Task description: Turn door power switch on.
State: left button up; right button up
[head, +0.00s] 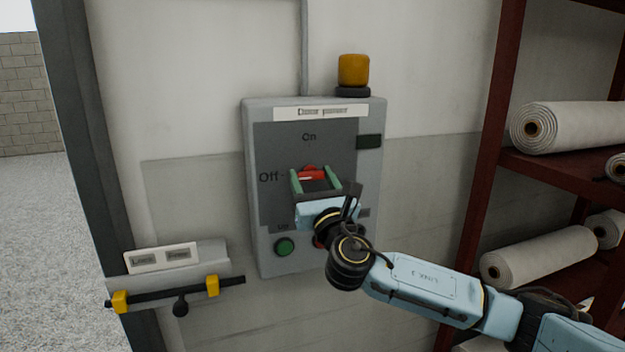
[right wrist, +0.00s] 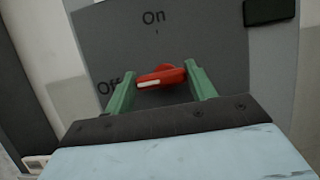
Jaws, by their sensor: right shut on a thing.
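The door power switch is a red rotary handle (head: 312,173) on the grey face of a wall-mounted control box (head: 375,200). Its white mark points left, toward the "Off" label; the "On" label is above it. In the right wrist view the handle (right wrist: 163,76) lies between the two green fingers, with its white mark on the left end. My right gripper (head: 316,176) is shut on the handle, its fingers on either side. Its body hides the lower middle of the box. My left gripper is not in view.
A green button (head: 284,247) sits low on the box, and an orange lamp (head: 353,71) stands on top. A barred latch (head: 180,293) juts out at lower left. Dark red shelving (head: 480,170) with white rolls (head: 570,128) stands on the right.

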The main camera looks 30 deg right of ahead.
jog(key=shift+m+h, duration=0.4)
jog(key=m+h, duration=0.1)
jog(key=m, duration=0.1)
jog(key=m+g+h, duration=0.1)
jog(key=m, duration=0.2)
jog(key=shift+r+h+p, duration=0.1)
jog(key=shift+h+p, duration=0.2)
jog(key=m+g+h+p, duration=0.1)
jog(key=m, duration=0.2)
jog(key=m+g, duration=0.1)
jog(key=m, duration=0.2)
jog(key=shift+r+h+p, duration=0.2)
jog(key=shift+h+p, duration=0.15)
jog(key=shift+h, duration=0.05)
jog(key=m+g+p, duration=0.1)
jog(key=m, duration=0.2)
jog(key=m+g+h+p, duration=0.1)
jog(key=m+p, duration=0.1)
jog(key=m, duration=0.1)
jog(key=shift+d+r+m+g, duration=0.1)
jog(key=shift+r+m+g, duration=0.05)
jog(key=shift+m+g, duration=0.25)
jog(key=shift+d+m+g+y+p, duration=0.1)
jog(key=shift+m+g+y+p, duration=0.4)
jog(key=shift+m+p, duration=1.4)
jog(key=o, duration=1)
jog(key=shift+s, duration=0.1)
jog(key=shift+c, duration=0.2)
